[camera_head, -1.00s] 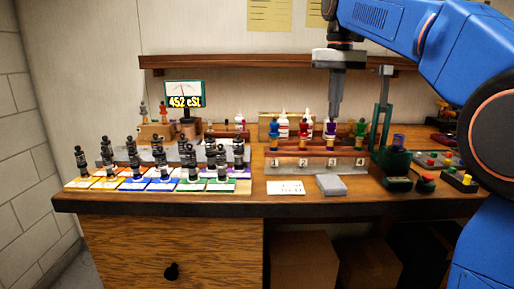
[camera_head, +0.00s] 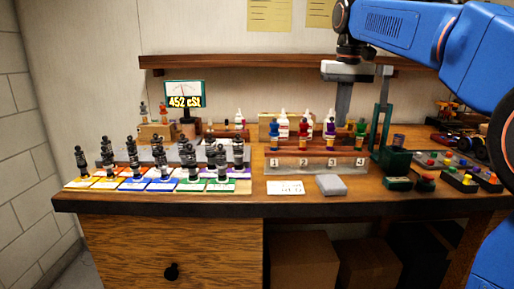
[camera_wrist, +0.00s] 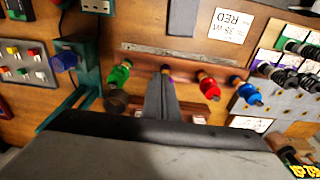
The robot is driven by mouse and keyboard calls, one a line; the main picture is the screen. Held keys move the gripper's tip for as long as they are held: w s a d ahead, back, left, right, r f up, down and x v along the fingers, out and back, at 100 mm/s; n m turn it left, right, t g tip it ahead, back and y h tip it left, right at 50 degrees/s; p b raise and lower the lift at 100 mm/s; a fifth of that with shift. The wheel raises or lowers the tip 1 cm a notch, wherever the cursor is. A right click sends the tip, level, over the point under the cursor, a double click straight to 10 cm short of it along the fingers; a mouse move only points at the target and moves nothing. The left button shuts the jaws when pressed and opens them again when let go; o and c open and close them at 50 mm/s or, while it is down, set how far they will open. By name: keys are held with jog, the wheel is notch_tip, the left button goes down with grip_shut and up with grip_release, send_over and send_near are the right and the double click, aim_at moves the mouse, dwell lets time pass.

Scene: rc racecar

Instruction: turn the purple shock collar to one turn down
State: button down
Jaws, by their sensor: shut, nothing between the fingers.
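The purple shock (camera_head: 331,129) stands upright in the numbered rack (camera_head: 316,162), between the red shock (camera_head: 304,128) and the green shock (camera_head: 361,127), above label 3. My gripper (camera_head: 342,121) is shut and empty, pointing down just right of the purple shock's top. Whether it touches the shock cannot be told. The collar itself is too small or hidden to make out.
The blue shock (camera_head: 275,131) stands at the rack's left. A green press-like stand (camera_head: 382,112) rises close on the right. Bottles (camera_head: 283,126) stand behind. A grey block (camera_head: 331,185) and a white card (camera_head: 285,187) lie in front. Several black shocks (camera_head: 217,155) stand left.

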jog(key=shift+s+f, duration=0.15)
jog(key=shift+f, duration=0.55)
jog(key=shift+s+f, duration=0.1)
jog(key=shift+f, duration=0.6)
jog(key=shift+w, duration=0.2)
jog(key=shift+s+a, duration=0.15)
jog(key=shift+a, duration=1.1)
dwell(0.3)
jog(key=shift+s+a, duration=0.1)
jog(key=shift+s, duration=0.05)
notch_tip(320, 180, up, 6)
jog(key=shift+w, duration=0.4)
dwell(0.3)
